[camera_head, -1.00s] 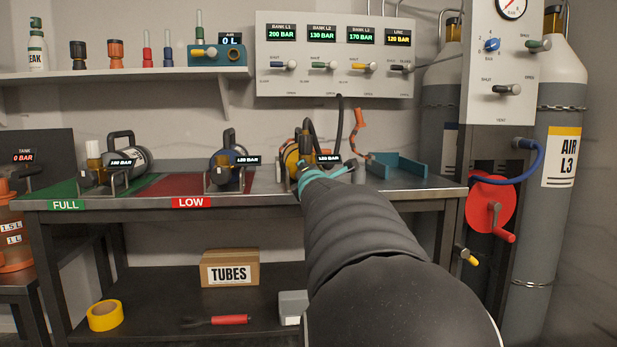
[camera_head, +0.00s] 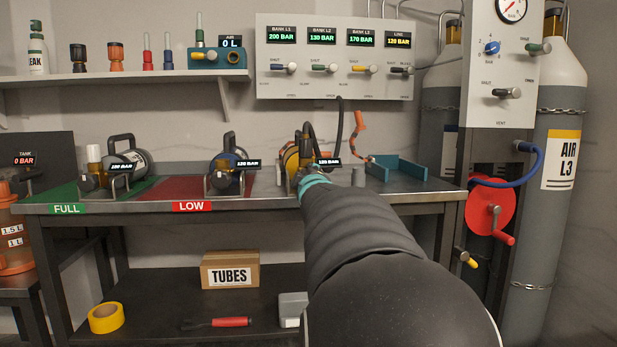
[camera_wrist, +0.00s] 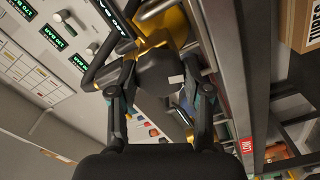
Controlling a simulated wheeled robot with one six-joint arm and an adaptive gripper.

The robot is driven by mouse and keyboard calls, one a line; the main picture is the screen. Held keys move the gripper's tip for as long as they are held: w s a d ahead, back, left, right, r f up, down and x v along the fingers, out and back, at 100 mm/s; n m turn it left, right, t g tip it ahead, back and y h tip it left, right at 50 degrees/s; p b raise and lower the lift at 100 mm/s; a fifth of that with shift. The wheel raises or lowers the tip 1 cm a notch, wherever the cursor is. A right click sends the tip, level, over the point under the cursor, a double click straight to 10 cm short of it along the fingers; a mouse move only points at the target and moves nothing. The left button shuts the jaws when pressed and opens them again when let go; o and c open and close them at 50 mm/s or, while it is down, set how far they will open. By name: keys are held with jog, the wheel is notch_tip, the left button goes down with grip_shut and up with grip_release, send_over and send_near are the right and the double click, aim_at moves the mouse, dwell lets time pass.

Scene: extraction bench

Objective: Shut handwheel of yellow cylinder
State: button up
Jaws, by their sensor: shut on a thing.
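The yellow cylinder (camera_head: 291,159) lies on the bench top, right of the red LOW zone, with a dark handle above it and a 120 BAR readout beside it. It also shows at the top of the wrist view (camera_wrist: 172,24). Its dark round handwheel (camera_wrist: 160,72) faces the wrist camera. My gripper (camera_wrist: 161,82) is shut on the handwheel, one finger on each side. In the head view the handwheel and fingertips are mostly hidden behind my wrist.
A blue cylinder (camera_head: 229,165) lies in the LOW zone and a grey-white one (camera_head: 130,163) in the FULL zone. A teal tray (camera_head: 402,171) and a small grey post (camera_head: 358,177) stand to the right. A black hose hangs behind the yellow cylinder.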

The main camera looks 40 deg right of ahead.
jog(key=m+p, duration=0.1)
jog(key=m, duration=0.3)
jog(key=shift+r+m, duration=0.1)
jog(key=shift+m, duration=0.2)
jog(key=m+p, duration=0.2)
jog(key=m, duration=0.2)
jog(key=shift+m, duration=0.3)
jog(key=m+p, duration=0.1)
jog(key=m, duration=0.3)
jog(key=shift+m, duration=0.3)
jog(key=m+p, duration=0.1)
jog(key=m, duration=0.3)
jog(key=shift+d+p, duration=0.1)
jog(key=shift+p, duration=0.25)
jog(key=m+p, duration=0.1)
jog(key=m, duration=0.6)
jog(key=shift+m+p, duration=0.3)
jog(key=shift+p, duration=0.1)
jog(key=m, duration=0.3)
jog(key=shift+m+p, duration=0.3)
jog(key=shift+p, duration=0.05)
jog(key=shift+m+p, duration=0.35)
jog(key=shift+m, duration=1.55)
